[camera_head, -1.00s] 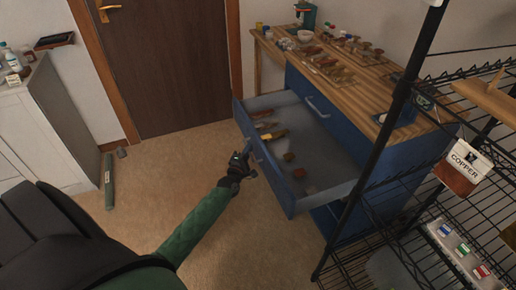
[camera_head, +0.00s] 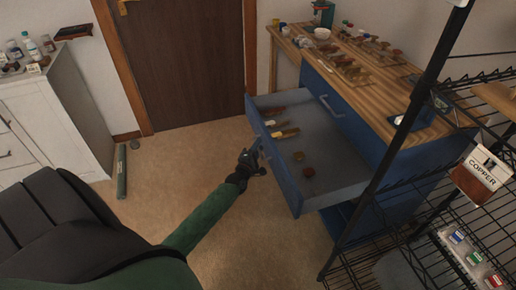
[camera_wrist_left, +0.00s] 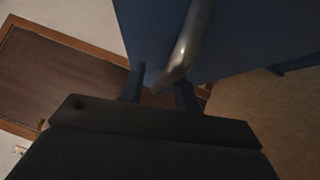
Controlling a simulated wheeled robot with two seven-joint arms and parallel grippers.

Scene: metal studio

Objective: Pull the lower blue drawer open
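The lower blue drawer (camera_head: 284,180) is pulled far out of the blue cabinet, below a closed upper drawer (camera_head: 334,104). Its inside is in view, with several tools and small round items on the grey bottom. My left gripper (camera_head: 259,158) is at the outer side of the drawer front. In the left wrist view, the drawer's metal handle (camera_wrist_left: 186,45) curves down between the two dark fingers (camera_wrist_left: 160,90), which sit close on either side of it. My right gripper is not in view.
A black wire rack (camera_head: 385,170) stands close to the drawer's right side. A wooden worktop (camera_head: 385,115) with small items tops the cabinet. A white cabinet (camera_head: 55,115) and a brown door (camera_head: 185,70) are at the left and back. The floor left of the drawer is clear.

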